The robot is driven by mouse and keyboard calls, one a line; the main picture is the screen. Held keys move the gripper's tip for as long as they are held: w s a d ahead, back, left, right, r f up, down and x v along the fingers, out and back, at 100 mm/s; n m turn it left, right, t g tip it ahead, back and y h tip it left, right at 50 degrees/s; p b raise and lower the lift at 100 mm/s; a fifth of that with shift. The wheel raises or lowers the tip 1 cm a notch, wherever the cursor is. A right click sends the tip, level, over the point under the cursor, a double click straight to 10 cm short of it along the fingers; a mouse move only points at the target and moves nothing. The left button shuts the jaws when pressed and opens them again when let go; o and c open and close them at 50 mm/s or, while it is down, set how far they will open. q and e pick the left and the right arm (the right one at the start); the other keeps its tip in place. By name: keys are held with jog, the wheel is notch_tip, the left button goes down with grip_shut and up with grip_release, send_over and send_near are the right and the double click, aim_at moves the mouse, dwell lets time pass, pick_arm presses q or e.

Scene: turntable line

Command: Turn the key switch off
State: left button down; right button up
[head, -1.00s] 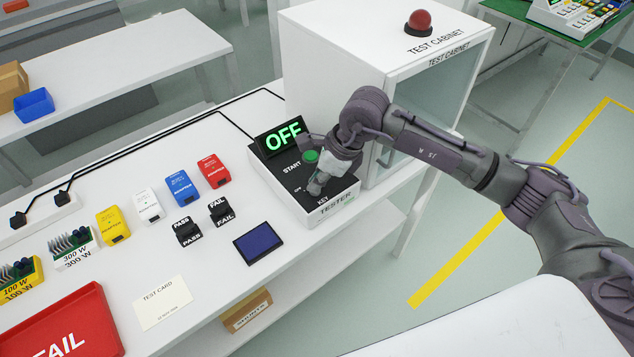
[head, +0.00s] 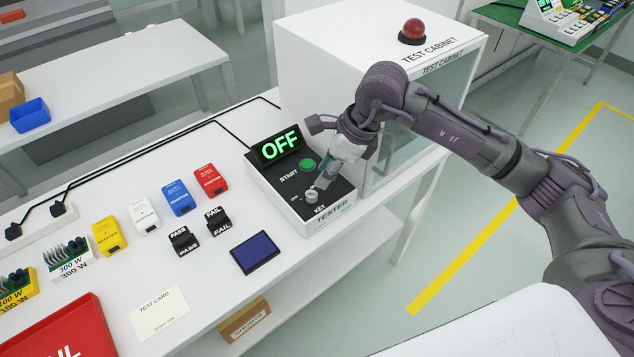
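The tester (head: 329,211) is a white box with a black top at the right end of the bench. Its display (head: 279,146) reads OFF in green. The key switch (head: 311,197) is a small light grey knob near the front of the black top, by the words OFF and KEY. The green START button (head: 308,165) is behind it. My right gripper (head: 322,182) is just above and to the right of the key switch, tilted down, with a small visible gap to the knob. Its finger opening is too small to judge. My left gripper is out of view.
The white test cabinet (head: 330,80) with a red dome button (head: 412,31) stands right behind the tester. A dark blue pad (head: 255,252), PASS and FAIL blocks and coloured adapters lie to the left. A red FAIL tray (head: 95,335) is at the front left.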

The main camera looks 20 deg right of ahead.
jog(key=v, duration=0.5)
jog(key=shift+r, duration=0.15)
